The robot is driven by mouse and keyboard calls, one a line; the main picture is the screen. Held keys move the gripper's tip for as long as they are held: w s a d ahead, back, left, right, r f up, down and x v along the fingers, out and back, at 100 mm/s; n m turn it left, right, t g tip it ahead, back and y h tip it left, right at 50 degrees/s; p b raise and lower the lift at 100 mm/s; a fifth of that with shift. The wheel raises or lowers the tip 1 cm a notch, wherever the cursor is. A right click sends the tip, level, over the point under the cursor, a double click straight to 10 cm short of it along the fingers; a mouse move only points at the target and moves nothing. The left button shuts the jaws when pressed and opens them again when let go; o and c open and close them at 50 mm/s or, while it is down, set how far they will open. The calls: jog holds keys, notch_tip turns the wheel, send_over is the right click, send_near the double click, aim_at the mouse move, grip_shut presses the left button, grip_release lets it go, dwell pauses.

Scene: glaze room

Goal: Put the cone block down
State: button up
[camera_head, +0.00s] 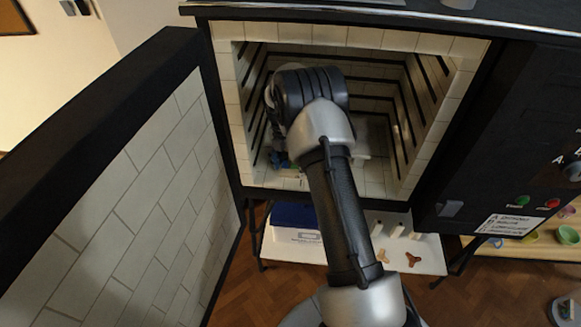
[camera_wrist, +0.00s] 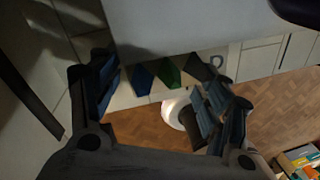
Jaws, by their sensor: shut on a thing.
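In the wrist view my gripper (camera_wrist: 160,82) is shut on the cone block, with one finger on each side. The cone block (camera_wrist: 130,98) is a pale bar carrying a blue, a green and a dark cone in a row. A pale flat slab (camera_wrist: 190,25), seemingly the kiln shelf, lies just beyond the cones; I cannot tell whether the block touches it. In the head view my arm reaches into the open kiln (camera_head: 227,90) and hides most of the gripper and block. Only small blue and green bits show low at the left, near the kiln's front edge.
The kiln door (camera_head: 150,200) stands open at the left. A control panel (camera_head: 500,190) is at the right. Below the kiln, a white table (camera_head: 430,250) holds a blue box (camera_head: 295,215), pale posts and brown stilts. The kiln walls are close around my arm.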

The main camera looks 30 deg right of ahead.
jog(key=shift+w+d+f, duration=0.15)
jog(key=shift+w+f, duration=0.05)
jog(key=shift+f, duration=0.1)
jog(key=shift+r, duration=0.15)
jog(key=o, duration=1.2)
jog(key=r+p, duration=0.1)
jog(key=r, duration=0.1)
jog(key=r+p, duration=0.1)
jog(key=r, duration=0.2)
jog(key=w+r, duration=0.1)
jog(key=r, duration=0.1)
jog(key=shift+a+r+p, duration=0.25)
jog(key=shift+a+p, duration=0.1)
jog(key=shift+p, duration=0.05)
